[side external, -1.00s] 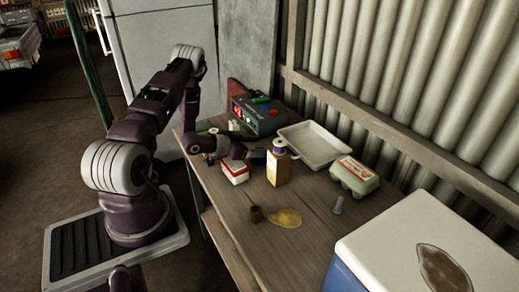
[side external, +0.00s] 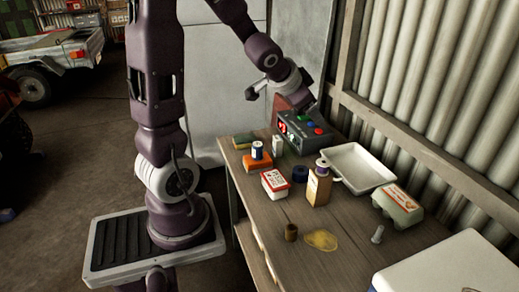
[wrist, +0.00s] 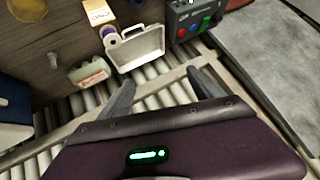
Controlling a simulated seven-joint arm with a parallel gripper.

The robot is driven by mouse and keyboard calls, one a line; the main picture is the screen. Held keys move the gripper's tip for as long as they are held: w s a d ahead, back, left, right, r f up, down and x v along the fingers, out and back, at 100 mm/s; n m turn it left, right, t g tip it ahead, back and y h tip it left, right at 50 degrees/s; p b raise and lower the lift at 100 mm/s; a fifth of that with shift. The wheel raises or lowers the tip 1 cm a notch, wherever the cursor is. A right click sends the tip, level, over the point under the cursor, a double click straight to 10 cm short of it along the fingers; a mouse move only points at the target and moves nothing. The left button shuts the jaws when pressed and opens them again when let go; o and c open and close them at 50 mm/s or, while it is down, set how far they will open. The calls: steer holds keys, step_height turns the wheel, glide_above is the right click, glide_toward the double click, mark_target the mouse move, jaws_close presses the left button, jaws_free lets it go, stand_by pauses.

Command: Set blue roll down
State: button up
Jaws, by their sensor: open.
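The dark blue roll (side external: 300,174) lies flat on the table in the side view, between the red-and-white box (side external: 275,183) and the tan carton (side external: 319,188). It also shows at the top edge of the wrist view (wrist: 137,4). My gripper (wrist: 163,80) is open, with nothing between its fingers in the wrist view. In the side view my gripper (side external: 303,100) is raised above the far end of the table, well clear of the blue roll.
A purple-topped spool (side external: 322,165) stands on the tan carton. A white tray (side external: 362,166), egg carton (side external: 398,208) and control box (side external: 305,135) line the wall side. A blue-and-white spool (side external: 257,150) sits on an orange box (side external: 257,162).

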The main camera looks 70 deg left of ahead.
steer(key=s+d+r+g+h, duration=0.1)
steer(key=s+d+r+h, duration=0.1)
steer(key=s+d, duration=0.8)
steer(key=s+d+r+g+h, duration=0.1)
steer(key=s+d+r+h, duration=0.1)
steer(key=s+d, duration=0.8)
steer(key=shift+s+d+r, duration=0.25)
steer(key=shift+s+d, duration=0.1)
steer(key=shift+s, duration=0.05)
